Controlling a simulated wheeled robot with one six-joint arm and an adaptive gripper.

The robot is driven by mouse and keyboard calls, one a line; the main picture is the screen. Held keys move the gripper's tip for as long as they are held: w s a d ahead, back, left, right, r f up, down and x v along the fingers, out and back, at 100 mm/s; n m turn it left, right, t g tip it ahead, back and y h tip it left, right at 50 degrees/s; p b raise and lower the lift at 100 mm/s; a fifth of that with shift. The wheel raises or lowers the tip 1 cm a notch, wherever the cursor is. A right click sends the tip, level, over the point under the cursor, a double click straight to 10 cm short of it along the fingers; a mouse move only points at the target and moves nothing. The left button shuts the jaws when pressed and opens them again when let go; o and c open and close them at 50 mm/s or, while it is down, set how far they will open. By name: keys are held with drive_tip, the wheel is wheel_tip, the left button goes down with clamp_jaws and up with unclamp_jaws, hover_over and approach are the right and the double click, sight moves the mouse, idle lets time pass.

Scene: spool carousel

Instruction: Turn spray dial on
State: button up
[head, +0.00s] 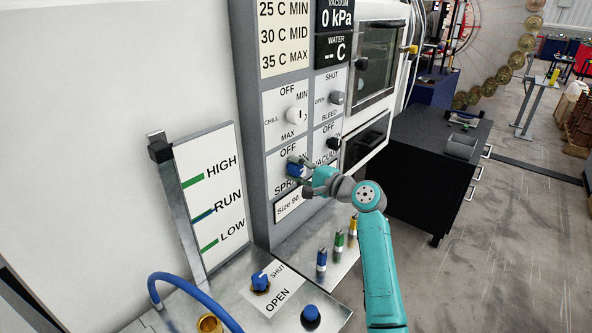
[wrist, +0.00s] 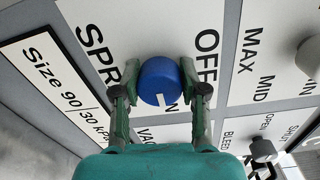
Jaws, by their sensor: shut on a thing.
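The spray dial (head: 294,170) is a blue knob on the white spray label of the upright grey panel. In the wrist view the dial (wrist: 160,82) sits between the two fingers of my gripper (wrist: 160,88), with a white pointer mark on its face toward the lower right. My gripper (head: 302,173) is shut on the dial, a finger on each side. "OFF" and "SPR..." show beside the dial; the fingers and the dial hide part of the lettering, and only an "N" of the other word shows in the wrist view.
A grey chill knob (head: 296,115), a bleed knob (head: 336,97) and a black vacuum knob (head: 334,143) sit close by on the panel. Below are a metal bench with a blue valve knob (head: 260,279) and small coloured cylinders (head: 321,262). A black cabinet (head: 425,165) stands right.

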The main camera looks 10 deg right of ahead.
drive_tip(key=o, duration=1.1)
drive_tip(key=shift+o, duration=0.2)
drive_tip(key=shift+d, duration=0.1)
drive_tip(key=v, duration=1.2)
drive_tip(key=shift+f, duration=0.1)
